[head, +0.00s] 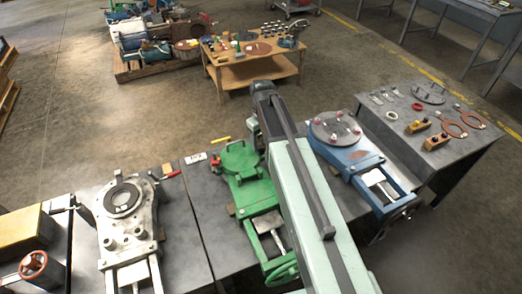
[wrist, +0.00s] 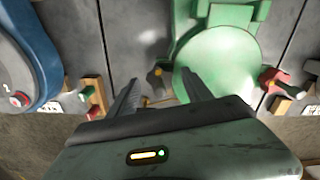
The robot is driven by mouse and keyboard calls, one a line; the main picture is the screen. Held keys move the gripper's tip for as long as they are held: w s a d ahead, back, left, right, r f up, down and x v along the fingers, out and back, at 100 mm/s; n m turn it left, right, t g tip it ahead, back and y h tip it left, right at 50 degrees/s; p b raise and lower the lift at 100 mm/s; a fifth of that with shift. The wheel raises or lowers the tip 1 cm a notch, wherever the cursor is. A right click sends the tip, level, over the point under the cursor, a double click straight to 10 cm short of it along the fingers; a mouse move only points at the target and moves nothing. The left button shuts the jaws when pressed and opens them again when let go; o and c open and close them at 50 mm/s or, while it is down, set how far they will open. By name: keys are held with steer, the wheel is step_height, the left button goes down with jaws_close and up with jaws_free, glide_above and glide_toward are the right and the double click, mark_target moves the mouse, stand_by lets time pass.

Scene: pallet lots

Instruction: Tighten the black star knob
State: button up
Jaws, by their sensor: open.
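A small dark knob (wrist: 154,77), likely the black star knob, shows in the wrist view beside the round lid of the green machine (wrist: 218,62). Its star shape is too small to make out. My gripper (wrist: 161,79) is open, with one finger on each side of the knob in the picture. I cannot tell how far above the knob the fingers are, and no contact shows. In the head view the green machine (head: 239,165) stands on the bench, partly behind my arm. The knob and fingertips are hidden there.
A blue machine (head: 343,139) with red knobs stands right of my arm, and a grey metal one (head: 123,200) at the left. The grey bench (head: 200,190) has small loose parts at its far edge. A wooden table (head: 252,70) stands beyond, across open floor.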

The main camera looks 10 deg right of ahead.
steer(key=shift+f, duration=0.25)
jaws_close()
steer(key=m, duration=0.4)
steer(key=shift+m, duration=2.2)
